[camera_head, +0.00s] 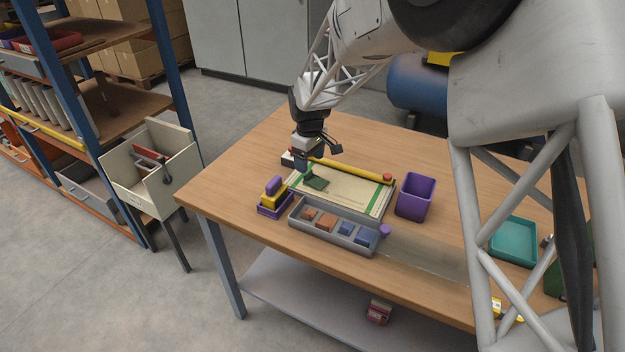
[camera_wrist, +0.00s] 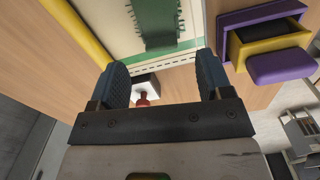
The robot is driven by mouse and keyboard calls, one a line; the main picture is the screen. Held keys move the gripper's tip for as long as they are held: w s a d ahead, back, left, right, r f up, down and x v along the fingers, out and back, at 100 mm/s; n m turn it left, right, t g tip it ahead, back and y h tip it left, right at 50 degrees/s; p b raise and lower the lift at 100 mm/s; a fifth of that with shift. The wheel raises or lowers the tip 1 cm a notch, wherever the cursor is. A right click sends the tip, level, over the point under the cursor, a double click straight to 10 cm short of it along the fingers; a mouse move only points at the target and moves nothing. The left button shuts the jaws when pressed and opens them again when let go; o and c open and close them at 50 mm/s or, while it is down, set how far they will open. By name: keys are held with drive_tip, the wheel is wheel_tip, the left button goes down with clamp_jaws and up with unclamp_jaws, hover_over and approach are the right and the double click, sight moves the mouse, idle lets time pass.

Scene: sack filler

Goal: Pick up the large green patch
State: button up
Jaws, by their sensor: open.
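The large green patch (camera_head: 317,183) is dark green and lies flat on a cream sack (camera_head: 345,190) with green stripes. In the wrist view the green patch (camera_wrist: 157,20) shows jagged edges, and its far end is cut off by the top of the picture. My gripper (camera_head: 308,160) is above the sack's far left end, close to the patch. In the wrist view my gripper (camera_wrist: 163,72) is open and empty, with its two blue fingers apart and the patch beyond the fingertips.
A yellow bar (camera_head: 345,169) with a red end runs along the sack's far edge. A grey compartment tray (camera_head: 310,232) with small brown and blue pieces lies in front. The table's left end is bare.

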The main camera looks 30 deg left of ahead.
drive_tip(key=shift+a+f, duration=0.15)
drive_tip(key=shift+f, duration=2.45)
drive_tip(key=c, duration=1.1)
drive_tip(key=shift+c, duration=0.2)
drive_tip(key=shift+r, duration=0.1)
drive_tip(key=shift+r, duration=0.8)
wheel_tip(320, 180, up, 2)
drive_tip(key=shift+s, duration=0.1)
drive_tip(key=s+d, duration=0.3)
drive_tip(key=s, duration=0.1)
drive_tip(key=s+d, duration=0.4)
drive_tip(key=s+d+r, duration=0.1)
drive_tip(key=s+d, duration=0.2)
drive_tip(key=s, duration=0.1)
drive_tip(key=shift+d+r, duration=0.1)
drive_tip(key=shift+d, duration=0.15)
